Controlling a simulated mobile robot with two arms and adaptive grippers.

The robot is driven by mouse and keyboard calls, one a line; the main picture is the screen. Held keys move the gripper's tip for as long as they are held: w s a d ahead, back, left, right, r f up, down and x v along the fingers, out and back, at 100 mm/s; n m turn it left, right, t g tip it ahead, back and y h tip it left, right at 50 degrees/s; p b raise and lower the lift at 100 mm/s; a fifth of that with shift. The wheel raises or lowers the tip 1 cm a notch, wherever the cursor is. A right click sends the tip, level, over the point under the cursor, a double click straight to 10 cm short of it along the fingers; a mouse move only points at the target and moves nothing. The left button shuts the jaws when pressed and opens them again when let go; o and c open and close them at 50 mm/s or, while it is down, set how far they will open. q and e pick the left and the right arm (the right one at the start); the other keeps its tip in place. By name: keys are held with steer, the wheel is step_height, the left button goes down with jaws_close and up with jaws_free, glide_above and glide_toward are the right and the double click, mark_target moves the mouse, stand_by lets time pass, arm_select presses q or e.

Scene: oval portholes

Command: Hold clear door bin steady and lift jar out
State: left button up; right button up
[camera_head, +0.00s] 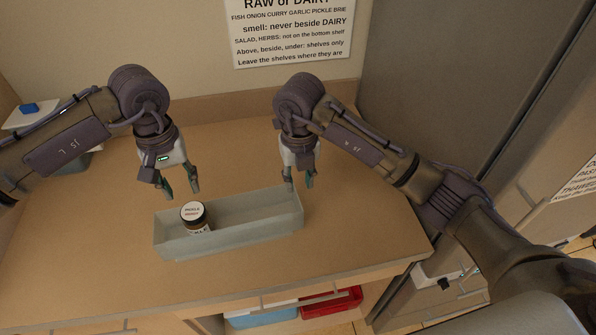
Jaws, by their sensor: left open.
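The clear door bin (240,236) is a long, pale, see-through trough on the tan counter. The jar (194,216), dark with a white lid lettered "PICKLE", stands upright inside the bin toward its left end. My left gripper (181,191) is open and empty, fingers pointing down, above and slightly left of the jar and apart from it. My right gripper (299,184) is at the bin's right end, with its fingertips by the end wall's rim. I cannot tell whether it is closed on that wall.
A grey fridge-like cabinet (440,90) stands at the right. A sign (290,30) hangs on the back wall. A container with a blue item (29,108) sits at the far left. Red (332,303) and blue (262,317) bins show below the counter. The counter left of the bin is clear.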

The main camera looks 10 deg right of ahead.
mark_target(299, 209)
step_height(299, 209, down, 11)
steer(key=shift+f, duration=0.15)
stand_by(0.4)
jaws_close()
